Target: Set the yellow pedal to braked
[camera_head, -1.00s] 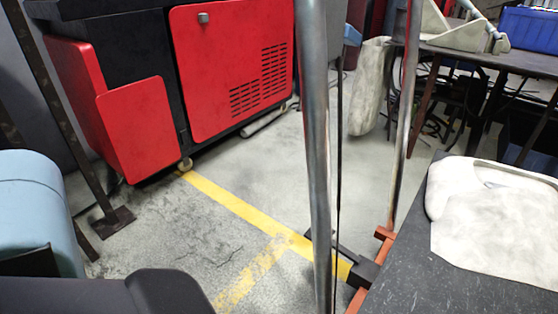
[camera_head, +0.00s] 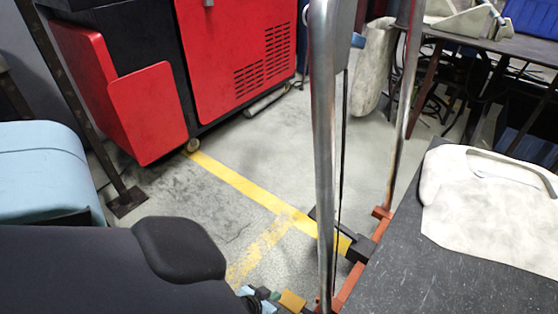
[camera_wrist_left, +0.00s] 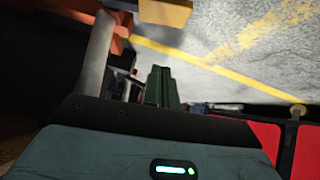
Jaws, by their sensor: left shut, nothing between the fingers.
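The yellow pedal (camera_head: 292,301) shows as a small block at the bottom edge of the head view, beside the near post of the cart. In the left wrist view the yellow pedal (camera_wrist_left: 165,12) is at the top edge, partly cut off. My left gripper (camera_head: 272,296) is just left of the pedal in the head view, low near the floor. In the left wrist view its dark green fingers (camera_wrist_left: 162,88) are together and empty. I cannot tell whether they touch the pedal, or how the pedal is tilted. My right gripper is in neither view.
The cart has silver posts (camera_head: 324,150) and an orange base frame (camera_head: 358,268). A dark table (camera_head: 400,275) with a pale moulded piece (camera_head: 490,205) stands at right. A red and black machine (camera_head: 235,60) stands behind. The floor with yellow lines (camera_head: 232,180) is open between.

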